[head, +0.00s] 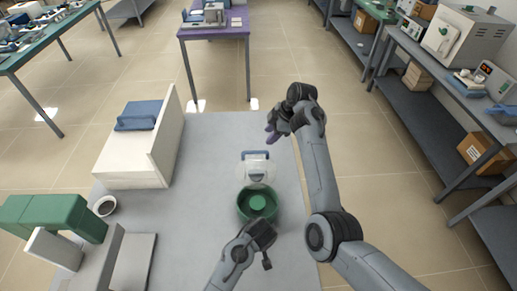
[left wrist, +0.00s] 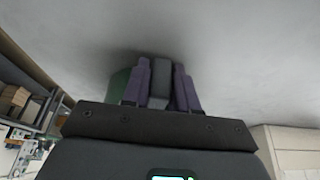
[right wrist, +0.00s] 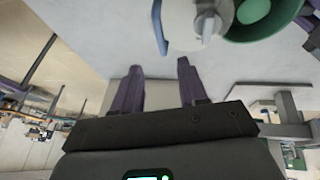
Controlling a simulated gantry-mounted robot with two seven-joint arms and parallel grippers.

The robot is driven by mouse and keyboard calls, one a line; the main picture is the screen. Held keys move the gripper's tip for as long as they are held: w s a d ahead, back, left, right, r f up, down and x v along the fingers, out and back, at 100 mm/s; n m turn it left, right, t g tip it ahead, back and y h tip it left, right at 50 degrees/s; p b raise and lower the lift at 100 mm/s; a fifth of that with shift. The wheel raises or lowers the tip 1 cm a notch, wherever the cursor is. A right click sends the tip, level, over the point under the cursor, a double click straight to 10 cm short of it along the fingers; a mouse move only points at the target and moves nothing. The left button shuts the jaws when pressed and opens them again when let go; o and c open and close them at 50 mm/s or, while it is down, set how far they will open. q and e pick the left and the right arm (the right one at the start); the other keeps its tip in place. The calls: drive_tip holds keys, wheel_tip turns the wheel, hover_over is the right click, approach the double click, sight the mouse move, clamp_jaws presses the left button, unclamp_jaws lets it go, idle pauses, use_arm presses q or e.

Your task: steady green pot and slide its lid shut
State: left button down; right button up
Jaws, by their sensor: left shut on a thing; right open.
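The green pot (head: 243,209) stands on the grey table, open at the top, with a lighter green round shape inside. Its pale lid (head: 257,171) with a blue handle bar (head: 256,154) lies beyond the opening, off the pot's mouth. My left gripper (left wrist: 165,68) is shut on a grey handle (left wrist: 158,88) at the pot's near side; the green wall (left wrist: 118,84) shows beside the fingers. My right gripper (right wrist: 160,68) is open and empty, above the table beyond the lid. The right wrist view shows the lid (right wrist: 188,30), the handle bar (right wrist: 158,26) and part of the pot (right wrist: 240,28).
A white box-like stand (head: 130,168) with a blue item (head: 139,115) is at the left. A small dark bowl (head: 104,206) and a green block-shaped object (head: 50,211) are nearer left.

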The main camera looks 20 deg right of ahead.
sight(257, 151)
drive_tip(key=x, duration=1.1)
drive_tip(key=shift+f, duration=0.15)
clamp_jaws()
